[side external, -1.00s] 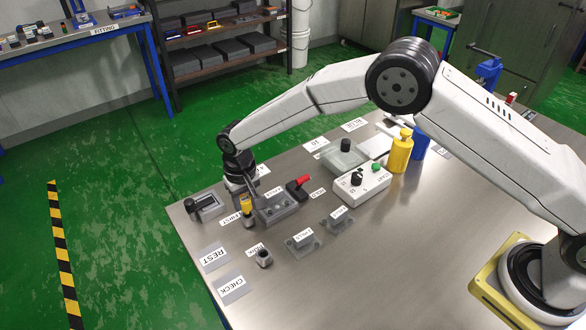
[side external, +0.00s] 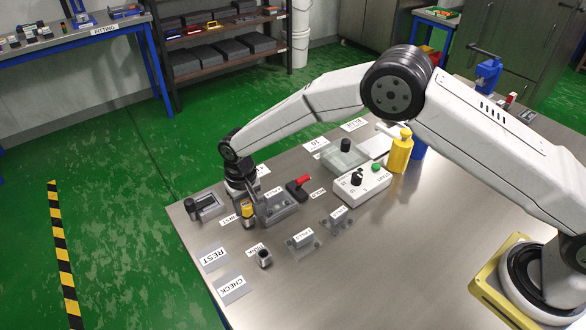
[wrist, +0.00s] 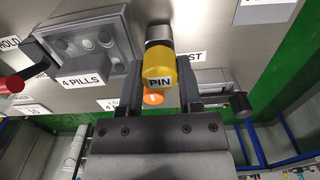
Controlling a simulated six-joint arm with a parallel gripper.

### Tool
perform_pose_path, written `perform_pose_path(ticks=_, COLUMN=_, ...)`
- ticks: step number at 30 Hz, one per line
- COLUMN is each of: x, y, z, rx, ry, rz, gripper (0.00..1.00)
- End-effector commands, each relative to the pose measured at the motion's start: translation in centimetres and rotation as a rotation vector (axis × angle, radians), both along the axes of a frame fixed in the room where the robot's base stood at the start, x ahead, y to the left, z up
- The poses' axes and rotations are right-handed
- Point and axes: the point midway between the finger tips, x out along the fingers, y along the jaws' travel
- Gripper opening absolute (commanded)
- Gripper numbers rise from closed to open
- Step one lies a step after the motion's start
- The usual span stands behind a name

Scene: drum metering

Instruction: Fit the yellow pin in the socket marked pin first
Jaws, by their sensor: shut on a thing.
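The yellow pin (side external: 247,210), its cap marked PIN, also shows in the wrist view (wrist: 158,70). My gripper (side external: 243,203) is shut on it; in the wrist view (wrist: 159,78) a dark finger lies on each side of the cap. A grey cylindrical part (wrist: 159,33) shows directly beyond the cap, beside a label ending in ST, partly covered. In the side view a grey socket-like piece (side external: 249,223) is right under the yellow cap. The pin looks upright. I cannot tell how deep it sits.
A grey tray with round wells (wrist: 90,35), labelled 4 PILLS, is close beside my gripper. A black-handled fixture (side external: 203,206) stands to the left. A small cylindrical holder (side external: 264,258) stands nearer the front. REST (side external: 214,259) and CHECK (side external: 231,289) plates lie flat near the edge.

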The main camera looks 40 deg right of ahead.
Motion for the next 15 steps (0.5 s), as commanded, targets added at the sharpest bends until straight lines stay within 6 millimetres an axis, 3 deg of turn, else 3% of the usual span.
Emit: perform_pose_path(ticks=15, x=-0.01, y=0.00, z=-0.92, rx=0.000, ry=0.000, rz=0.000, gripper=0.00)
